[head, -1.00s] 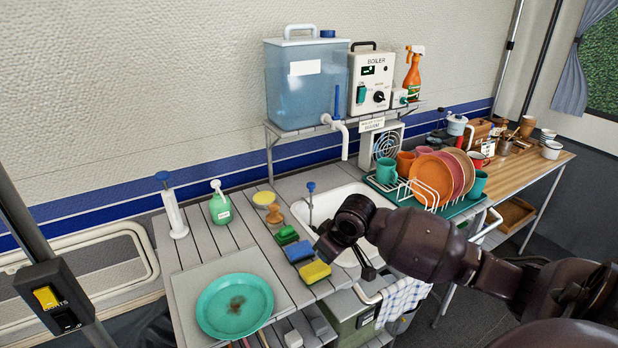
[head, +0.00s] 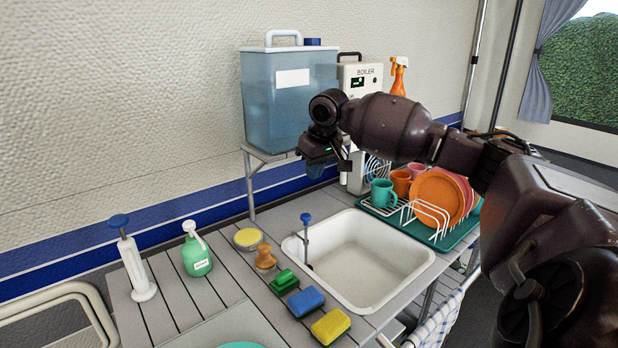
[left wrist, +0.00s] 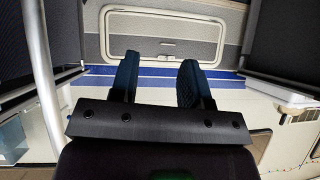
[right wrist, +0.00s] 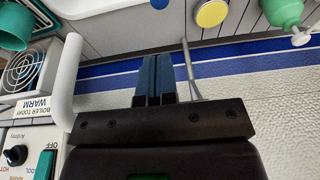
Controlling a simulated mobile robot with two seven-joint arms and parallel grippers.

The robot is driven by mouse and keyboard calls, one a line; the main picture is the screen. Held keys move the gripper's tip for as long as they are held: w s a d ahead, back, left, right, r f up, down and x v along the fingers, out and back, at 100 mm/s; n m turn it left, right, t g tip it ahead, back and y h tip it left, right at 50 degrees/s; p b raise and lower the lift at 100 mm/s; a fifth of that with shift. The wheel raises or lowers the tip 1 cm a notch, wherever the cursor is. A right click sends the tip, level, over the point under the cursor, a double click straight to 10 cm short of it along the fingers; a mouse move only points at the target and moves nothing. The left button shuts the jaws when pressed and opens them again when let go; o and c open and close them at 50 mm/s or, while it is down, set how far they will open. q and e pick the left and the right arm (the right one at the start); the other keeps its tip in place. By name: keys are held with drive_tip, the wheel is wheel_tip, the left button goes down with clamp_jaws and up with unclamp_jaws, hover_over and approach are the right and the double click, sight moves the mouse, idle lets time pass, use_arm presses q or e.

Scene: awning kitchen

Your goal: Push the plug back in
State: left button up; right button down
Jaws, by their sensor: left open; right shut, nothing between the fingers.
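No plug can be made out for certain in any view now. The white boiler (head: 359,77) stands on the raised shelf; my right arm covers its lower front and the space at its right foot. The right wrist view shows its panel with a dial and a green switch (right wrist: 44,165). My right gripper (head: 318,170) is shut and empty, in front of the shelf by the lower right of the blue water tank (head: 288,98). Its closed fingers also show in the right wrist view (right wrist: 158,62). My left gripper (left wrist: 158,72) is open and empty, facing a wall hatch.
A white tap spout (right wrist: 66,80) and a sign (right wrist: 33,105) are close to the right gripper. Below are the sink (head: 375,255), a dish rack with plates (head: 436,196), sponges (head: 331,324) and a soap bottle (head: 196,250). An orange spray bottle (head: 398,77) stands beside the boiler.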

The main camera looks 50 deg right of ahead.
sight(306, 214)
drive_tip(key=x, duration=0.3)
drive_tip(key=b+x, duration=0.1)
drive_tip(key=x, duration=0.3)
drive_tip(key=b+x, duration=0.1)
drive_tip(key=x, duration=0.2)
drive_tip(key=shift+s+a+f, duration=0.1)
drive_tip(key=shift+s+f, duration=0.1)
drive_tip(key=shift+f, duration=0.2)
use_arm(q)
drive_tip(key=shift+w+d+f, duration=0.3)
drive_tip(key=shift+w+f, duration=0.35)
use_arm(e)
drive_tip(key=shift+f, duration=0.7)
use_arm(q)
drive_tip(key=shift+s, duration=0.1)
use_arm(e)
drive_tip(key=shift+f, duration=0.1)
